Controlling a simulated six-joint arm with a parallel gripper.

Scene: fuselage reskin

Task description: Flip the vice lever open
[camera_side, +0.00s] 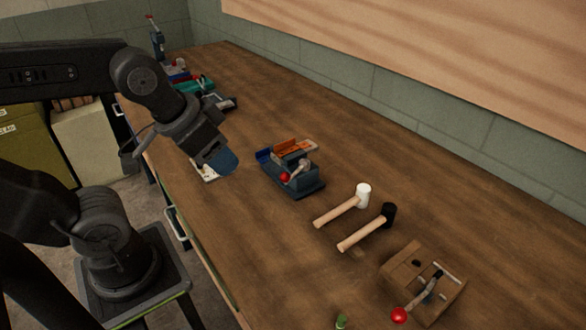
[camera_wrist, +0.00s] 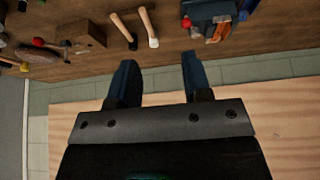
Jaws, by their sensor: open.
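A blue vice (camera_side: 290,181) sits on the workbench near the middle of the side view. Its lever has a red ball knob (camera_side: 284,177) on the near side, and an orange piece lies at its top. In the wrist view the vice (camera_wrist: 206,10) is at the top right, with its red knob (camera_wrist: 186,22) at its left edge. My gripper (camera_side: 224,162) is left of the vice in the side view, apart from it. In the wrist view its two blue fingers (camera_wrist: 158,58) are spread with nothing between them.
Two mallets, white-headed (camera_side: 340,207) and black-headed (camera_side: 366,229), lie right of the vice. More tools (camera_side: 195,87) crowd the far end. A wall (camera_side: 400,98) runs behind the bench.

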